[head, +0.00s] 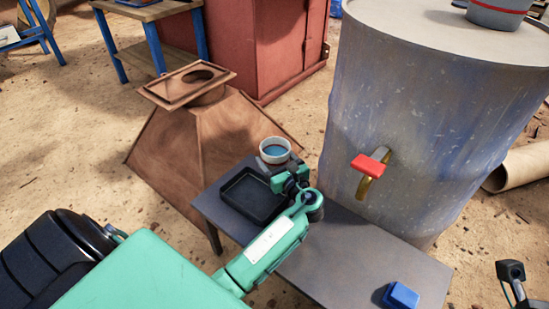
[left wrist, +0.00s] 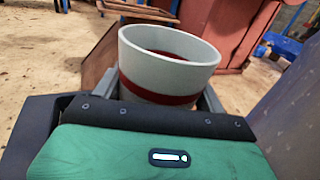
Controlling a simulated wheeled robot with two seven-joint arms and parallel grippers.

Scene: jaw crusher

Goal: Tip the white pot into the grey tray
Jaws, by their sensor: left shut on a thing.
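The white pot (head: 275,151) is at the far end of the small table in the head view, just behind the grey tray. It looks roughly upright, with its mouth up and a bluish inside. In the left wrist view the pot (left wrist: 165,60) shows a dark red band and sits between the fingers. My left gripper (head: 282,170) is shut on it. Whether its base touches anything is hidden. The dark grey tray (head: 232,202) lies on the table, left of my gripper, and looks empty. My right gripper (head: 515,277) is partly seen at the right edge.
The table (head: 345,255) has a blue block (head: 401,296) near its front right. A large grey drum (head: 400,110) with a red-handled tap (head: 370,166) stands close behind. A grey pot (head: 498,12) stands on the drum. A brown hopper (head: 200,140) stands beyond the tray.

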